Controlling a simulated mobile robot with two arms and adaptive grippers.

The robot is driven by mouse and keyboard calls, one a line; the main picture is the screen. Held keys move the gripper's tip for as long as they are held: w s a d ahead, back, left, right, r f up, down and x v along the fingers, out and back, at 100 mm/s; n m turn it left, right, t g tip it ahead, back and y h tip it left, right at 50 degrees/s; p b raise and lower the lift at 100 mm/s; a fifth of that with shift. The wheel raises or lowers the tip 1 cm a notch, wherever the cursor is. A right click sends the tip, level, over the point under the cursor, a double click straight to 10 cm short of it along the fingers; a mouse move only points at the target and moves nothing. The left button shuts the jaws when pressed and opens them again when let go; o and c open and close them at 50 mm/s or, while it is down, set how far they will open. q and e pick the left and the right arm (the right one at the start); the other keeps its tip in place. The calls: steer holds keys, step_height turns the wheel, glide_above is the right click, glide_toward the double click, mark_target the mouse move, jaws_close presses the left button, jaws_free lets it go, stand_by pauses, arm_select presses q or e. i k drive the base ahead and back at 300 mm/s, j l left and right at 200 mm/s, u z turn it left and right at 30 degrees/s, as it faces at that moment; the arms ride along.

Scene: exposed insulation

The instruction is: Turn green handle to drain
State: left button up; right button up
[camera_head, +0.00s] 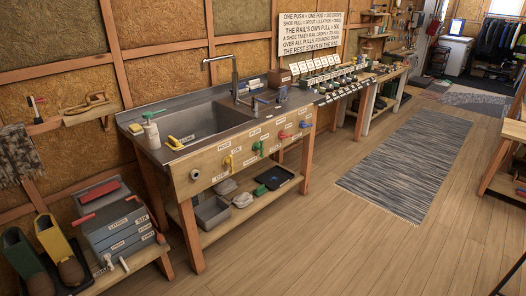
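A wooden sink bench with a metal basin (205,122) stands left of centre against the wall. Its front panel (215,172) carries a row of colored handles with small white labels. The green handle (257,147) is near the middle of the row. The labels are too small to read surely, and the green handle's exact turn is unclear. Neither of my grippers is in view.
A faucet (235,75) rises behind the basin; a soap bottle (151,131) stands on the counter's left. Grey boxes (118,230) and boots (58,250) crowd the lower left. The bench's lower shelf holds bins. The wooden floor (300,240) before the bench is clear, with a grey rug (410,160).

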mark_target(255, 146)
steer(key=i+l, duration=0.65)
steer(key=l, duration=0.15)
steer(key=i+l, duration=1.35)
steer(key=l, duration=0.2)
steer(key=i+l, duration=0.7)
steer(key=l+u, duration=0.05)
steer(key=l, duration=0.05)
